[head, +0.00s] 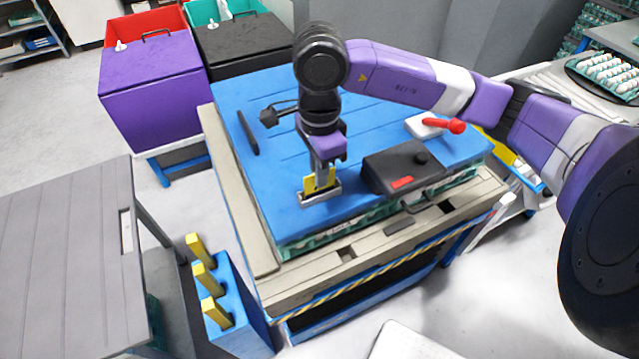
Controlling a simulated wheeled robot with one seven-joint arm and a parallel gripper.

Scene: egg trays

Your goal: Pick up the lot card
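A yellow piece, likely the lot card (309,186), stands upright in a grey metal holder (326,197) on the front part of the blue board. My gripper (320,174) points down right over the holder, with its fingers at the yellow piece. The fingers hide part of it. At this size I cannot tell whether they are closed on it or only around it. The piece appears to be still in the holder.
A black box (400,166) with a red label stands right of the holder. A red handle (450,125) lies behind it, and a dark bar (248,132) at left. Yellow posts (205,279) on a blue stand are front left. Purple (155,85) and black (240,45) bins stand behind.

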